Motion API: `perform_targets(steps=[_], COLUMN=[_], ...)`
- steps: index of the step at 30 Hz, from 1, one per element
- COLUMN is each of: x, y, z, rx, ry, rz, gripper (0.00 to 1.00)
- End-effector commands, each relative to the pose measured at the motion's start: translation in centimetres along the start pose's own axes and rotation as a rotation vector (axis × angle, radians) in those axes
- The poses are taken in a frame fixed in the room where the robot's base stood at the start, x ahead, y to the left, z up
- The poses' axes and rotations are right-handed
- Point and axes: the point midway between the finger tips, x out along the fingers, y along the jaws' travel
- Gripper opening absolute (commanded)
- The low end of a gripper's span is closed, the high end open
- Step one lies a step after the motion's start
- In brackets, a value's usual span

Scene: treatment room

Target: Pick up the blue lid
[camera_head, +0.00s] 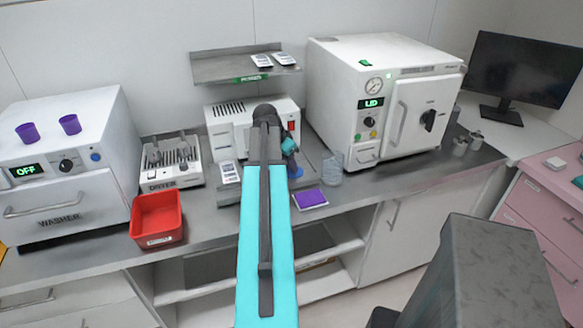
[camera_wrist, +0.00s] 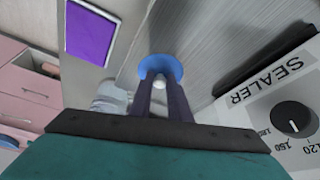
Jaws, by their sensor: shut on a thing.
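The blue lid (camera_wrist: 160,66) is a round disc with a small pale knob in the middle, seen in the wrist view. My gripper (camera_wrist: 160,88) has its two dark fingers closed on the knob. In the head view the lid (camera_head: 296,174) shows as a small blue patch just right of my arm, over the counter by the sealer. My gripper (camera_head: 291,158) is mostly hidden there behind my arm. I cannot tell whether the lid touches the counter.
The sealer (camera_wrist: 268,108) is close on the right in the wrist view. A clear jar (camera_head: 332,169) and a purple pad (camera_head: 310,198) are near the lid. The autoclave (camera_head: 382,95) stands right; a red bin (camera_head: 157,218) and dryer (camera_head: 172,166) stand left.

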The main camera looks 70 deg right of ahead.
Motion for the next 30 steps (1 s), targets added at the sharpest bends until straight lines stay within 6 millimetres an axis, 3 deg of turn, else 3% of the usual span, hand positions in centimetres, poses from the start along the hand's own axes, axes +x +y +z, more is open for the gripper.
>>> perform_targets(steps=[1,8,30], x=[0.6,-0.1,-7.9], y=[0.2,0.2,-0.1], z=[0.7,0.3,-3.2], rx=[-0.001,-0.001,-0.001], ry=[-0.017,-0.017,-0.006], rz=[0.009,0.008,0.003], gripper=[0.0,0.0,0.0])
